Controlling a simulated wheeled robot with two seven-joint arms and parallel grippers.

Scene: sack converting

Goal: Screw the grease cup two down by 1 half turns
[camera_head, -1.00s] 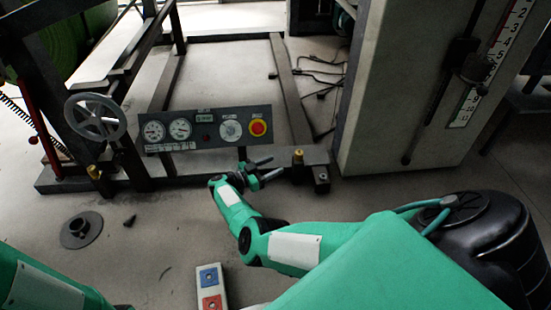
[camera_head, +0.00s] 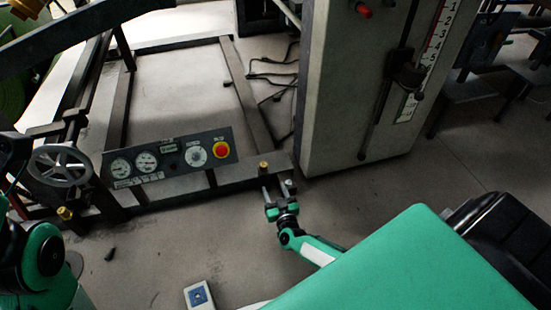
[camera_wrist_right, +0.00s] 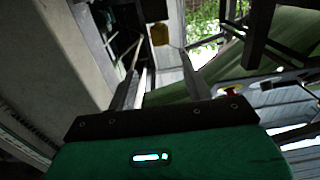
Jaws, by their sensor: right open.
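One brass grease cup (camera_head: 263,166) stands on the right end of the dark machine rail. A second brass grease cup (camera_head: 65,213) stands at the left end, below the handwheel. I see no numbers on them. My right gripper (camera_head: 277,189) is open, close in front of the right-hand cup, with its fingers pointing toward the rail. In the right wrist view, that cup (camera_wrist_right: 159,34) shows beyond the gap between the two spread fingers (camera_wrist_right: 160,64), with nothing between them. My left arm shows at the left edge, but I cannot make out its gripper.
A gauge panel (camera_head: 170,157) with a red stop button (camera_head: 221,150) sits on the rail, left of the right-hand cup. A handwheel (camera_head: 61,165) is at the left. A tall grey cabinet (camera_head: 340,100) stands right of the rail. A control box (camera_head: 199,296) is at the bottom.

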